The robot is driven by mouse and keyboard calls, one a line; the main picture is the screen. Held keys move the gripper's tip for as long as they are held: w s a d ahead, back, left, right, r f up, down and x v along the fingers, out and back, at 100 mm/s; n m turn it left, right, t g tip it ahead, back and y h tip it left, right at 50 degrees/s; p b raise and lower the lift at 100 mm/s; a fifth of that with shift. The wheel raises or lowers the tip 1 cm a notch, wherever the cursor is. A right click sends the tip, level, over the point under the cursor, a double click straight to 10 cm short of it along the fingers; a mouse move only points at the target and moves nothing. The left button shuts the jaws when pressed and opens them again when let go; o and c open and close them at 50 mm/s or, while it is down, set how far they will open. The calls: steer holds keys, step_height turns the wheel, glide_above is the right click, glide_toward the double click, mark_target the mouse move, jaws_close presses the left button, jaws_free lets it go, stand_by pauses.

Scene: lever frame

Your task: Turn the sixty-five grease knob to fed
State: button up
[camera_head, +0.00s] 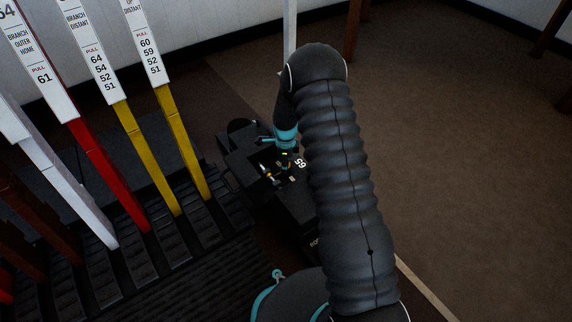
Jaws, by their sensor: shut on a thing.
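My gripper (286,166) points down at the dark grease box (291,197), beside a white number that looks like an upside-down 65. The fingers are small here and partly merge with the dark box. They are shut on a small part on the box top, which I take to be the sixty-five grease knob; the knob itself is mostly hidden by the fingers, and which way it points cannot be told. Small pale and yellow marks (267,171) show just left of the fingers.
Tall levers stand at the left: yellow ones (180,142), a red one (112,175) and a white one (72,190), with number plates, rising from a ribbed black frame (150,255). My arm covers the box's right side. Brown floor (460,140) lies open at the right.

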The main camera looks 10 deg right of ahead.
steer(key=shift+m, duration=0.5)
steer(key=o, duration=1.1)
steer(key=shift+o, duration=0.2)
step_height(320, 180, up, 12)
stand_by(0.3)
